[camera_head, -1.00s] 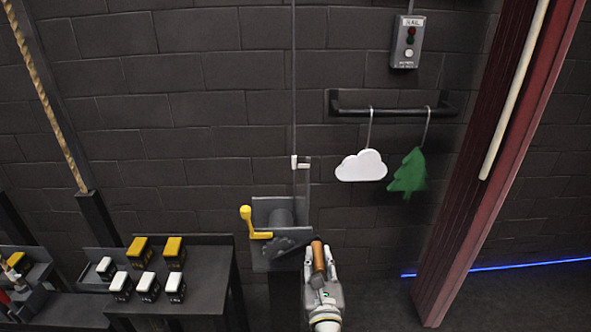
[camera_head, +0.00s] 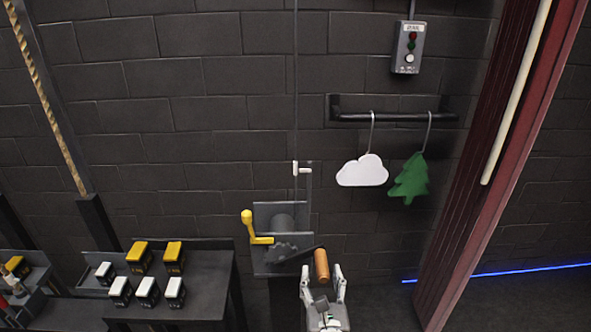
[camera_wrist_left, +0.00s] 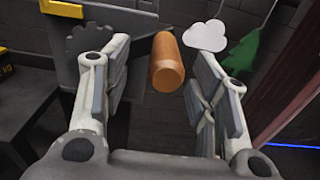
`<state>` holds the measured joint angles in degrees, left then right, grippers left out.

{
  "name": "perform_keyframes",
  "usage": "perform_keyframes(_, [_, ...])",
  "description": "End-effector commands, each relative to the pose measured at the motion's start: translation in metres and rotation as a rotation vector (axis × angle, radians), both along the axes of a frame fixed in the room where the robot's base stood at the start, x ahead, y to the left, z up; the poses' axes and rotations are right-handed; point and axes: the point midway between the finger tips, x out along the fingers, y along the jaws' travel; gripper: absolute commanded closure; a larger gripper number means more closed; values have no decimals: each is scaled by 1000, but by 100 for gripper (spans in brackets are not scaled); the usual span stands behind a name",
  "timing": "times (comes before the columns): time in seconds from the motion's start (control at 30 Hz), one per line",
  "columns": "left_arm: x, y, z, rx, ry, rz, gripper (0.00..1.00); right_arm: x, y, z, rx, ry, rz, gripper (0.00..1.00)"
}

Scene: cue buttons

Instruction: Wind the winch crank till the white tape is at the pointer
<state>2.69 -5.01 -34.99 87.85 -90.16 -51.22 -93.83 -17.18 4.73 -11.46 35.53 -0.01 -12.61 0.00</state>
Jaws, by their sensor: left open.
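The winch (camera_head: 268,220) stands by the wall, a grey plate with a drum and a toothed wheel. Its crank has an orange-brown handle (camera_head: 321,265) at lower right. A yellow lever (camera_head: 248,225) sits at the winch's left. A thin line runs up from the winch, with a small white piece (camera_head: 301,169) by it; I cannot tell tape from pointer there. My left gripper (camera_head: 323,275) is open, just below the handle. In the left wrist view, the handle (camera_wrist_left: 167,64) appears between the spread fingers (camera_wrist_left: 163,62), with gaps on both sides. My right gripper is not in view.
A dark table (camera_head: 205,285) with several yellow- and white-topped blocks stands at left. A rail (camera_head: 390,117) holds a white cloud (camera_head: 362,171) and a green tree (camera_head: 410,178). A button box (camera_head: 409,48) is above. A red post (camera_head: 480,150) stands at right.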

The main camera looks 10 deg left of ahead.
Motion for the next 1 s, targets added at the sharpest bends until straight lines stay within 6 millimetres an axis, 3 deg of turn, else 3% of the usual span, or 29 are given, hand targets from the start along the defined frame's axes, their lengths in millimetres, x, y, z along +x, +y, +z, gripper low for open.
perform_keyframes(0.6, [-60, -17, 1, -1, 1, 0, 46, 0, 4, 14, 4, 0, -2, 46])
perform_keyframes(1.0, [-69, -20, 0, -1, -1, -1, 46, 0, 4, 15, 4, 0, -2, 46])
